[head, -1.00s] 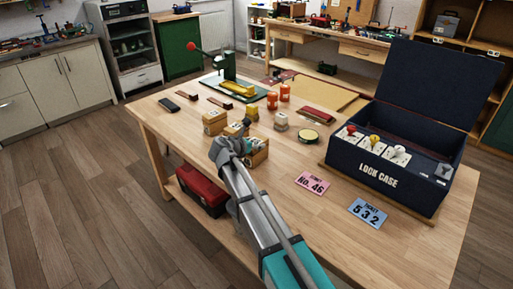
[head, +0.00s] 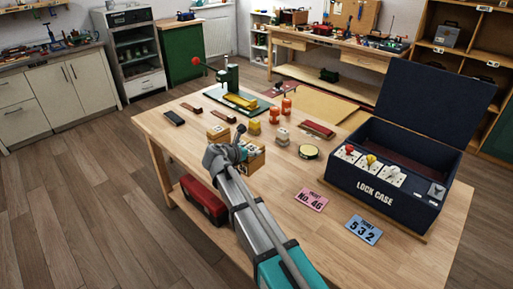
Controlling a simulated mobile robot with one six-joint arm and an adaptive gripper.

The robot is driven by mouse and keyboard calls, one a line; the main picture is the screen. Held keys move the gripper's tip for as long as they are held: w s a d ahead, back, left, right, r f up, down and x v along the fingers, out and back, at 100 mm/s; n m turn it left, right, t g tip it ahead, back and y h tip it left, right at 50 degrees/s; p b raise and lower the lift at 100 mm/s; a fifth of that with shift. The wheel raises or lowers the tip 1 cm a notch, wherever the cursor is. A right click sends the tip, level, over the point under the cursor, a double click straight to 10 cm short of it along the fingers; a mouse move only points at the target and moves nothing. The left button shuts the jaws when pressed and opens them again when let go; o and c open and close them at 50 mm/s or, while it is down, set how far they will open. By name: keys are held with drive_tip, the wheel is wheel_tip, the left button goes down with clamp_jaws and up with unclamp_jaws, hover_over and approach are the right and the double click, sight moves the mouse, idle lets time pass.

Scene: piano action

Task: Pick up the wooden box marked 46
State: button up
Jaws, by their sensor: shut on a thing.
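My gripper (head: 238,150) is shut on a small wooden box (head: 254,163) above the near left part of the workbench. The gripper hides the box's left side, and its number is too small to read. Another wooden box (head: 217,133) stands on the bench just behind the gripper.
A dark blue lock case (head: 385,188) with its lid open stands at the right, a blue ticket (head: 364,230) in front. Orange bottles (head: 286,106), a round tin (head: 309,152) and a green press (head: 230,85) stand behind. The bench front (head: 330,255) is clear.

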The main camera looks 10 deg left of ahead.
drive_tip(key=r+p+v, duration=0.1)
drive_tip(key=p+v, duration=0.3)
drive_tip(key=v, duration=0.7)
drive_tip(key=shift+p, duration=0.3)
drive_tip(key=shift+s, duration=0.1)
